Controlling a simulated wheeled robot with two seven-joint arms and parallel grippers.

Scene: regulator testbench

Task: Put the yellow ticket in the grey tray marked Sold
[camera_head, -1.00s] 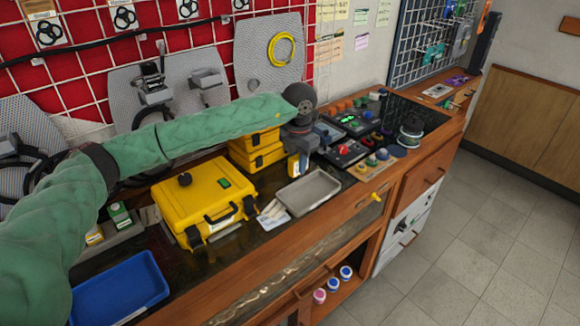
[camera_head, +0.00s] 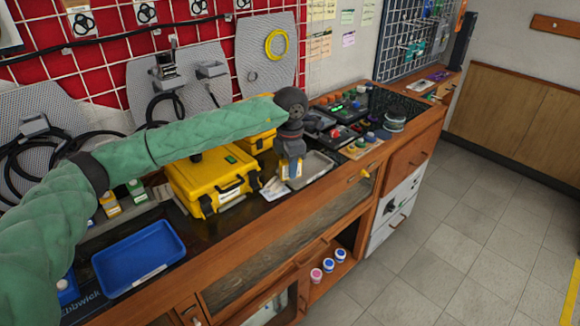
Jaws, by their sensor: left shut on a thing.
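The grey tray (camera_head: 318,166) lies on the bench to the right of the yellow case. No Sold marking is readable on it. My left gripper (camera_head: 291,173) points down over the tray's left part in the picture and hides some of it. It is shut on a small yellow and white piece (camera_head: 285,168), which looks like the yellow ticket. The ticket is partly covered by the fingers, and I cannot tell whether it touches the tray. My right gripper is not in view.
A yellow case (camera_head: 205,181) and white papers (camera_head: 273,189) are left of the tray. A blue tray (camera_head: 140,258) is at the lower left. Control boxes with coloured knobs (camera_head: 345,134) stand behind and right. Several cables and panels line the wall.

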